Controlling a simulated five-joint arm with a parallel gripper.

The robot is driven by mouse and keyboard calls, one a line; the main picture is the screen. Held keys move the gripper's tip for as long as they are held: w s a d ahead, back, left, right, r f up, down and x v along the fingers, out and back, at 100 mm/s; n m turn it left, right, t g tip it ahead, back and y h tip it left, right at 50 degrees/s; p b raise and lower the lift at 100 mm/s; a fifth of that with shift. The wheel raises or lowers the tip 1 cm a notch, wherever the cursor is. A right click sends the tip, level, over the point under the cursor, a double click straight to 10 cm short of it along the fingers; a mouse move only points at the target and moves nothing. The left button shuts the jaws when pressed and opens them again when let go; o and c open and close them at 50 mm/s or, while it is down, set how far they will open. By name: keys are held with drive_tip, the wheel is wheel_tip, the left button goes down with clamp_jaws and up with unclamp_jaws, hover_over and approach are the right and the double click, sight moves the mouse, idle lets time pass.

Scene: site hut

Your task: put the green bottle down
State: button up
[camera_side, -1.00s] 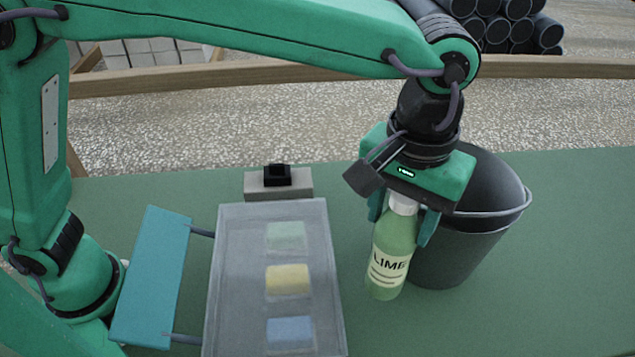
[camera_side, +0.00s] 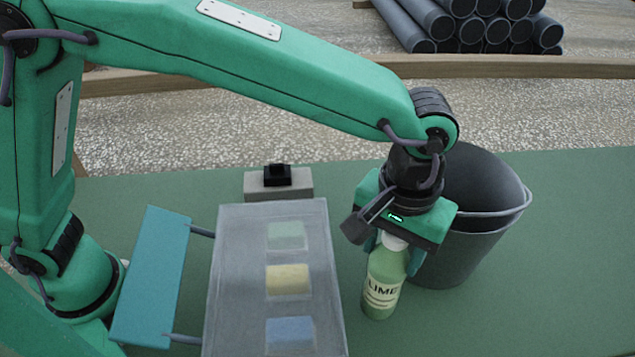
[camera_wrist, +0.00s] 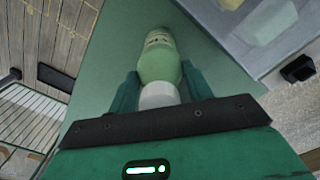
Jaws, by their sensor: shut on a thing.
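The green bottle (camera_side: 383,282) has a white cap and a pale label reading LIME. It is upright or nearly so, in front of the bucket and right of the clear-lidded box. My gripper (camera_side: 396,254) points down and is shut on the bottle near its top. In the wrist view the bottle (camera_wrist: 159,58) lies between the two fingers of my gripper (camera_wrist: 157,90), cap toward me. The bottle's base is low over the green table (camera_side: 560,270); I cannot tell whether it touches.
A dark bucket (camera_side: 465,245) with a wire handle stands close behind my gripper. A translucent box (camera_side: 235,270) with green, yellow and blue blocks is to the left. A teal panel (camera_side: 152,277) and a black-topped grey block (camera_side: 277,185) are farther left and behind. The table's right side is clear.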

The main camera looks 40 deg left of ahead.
drive_tip(key=shift+f, duration=2.05)
drive_tip(key=o, duration=1.2)
wheel_tip(320, 180, up, 12)
drive_tip(key=shift+r, duration=0.2)
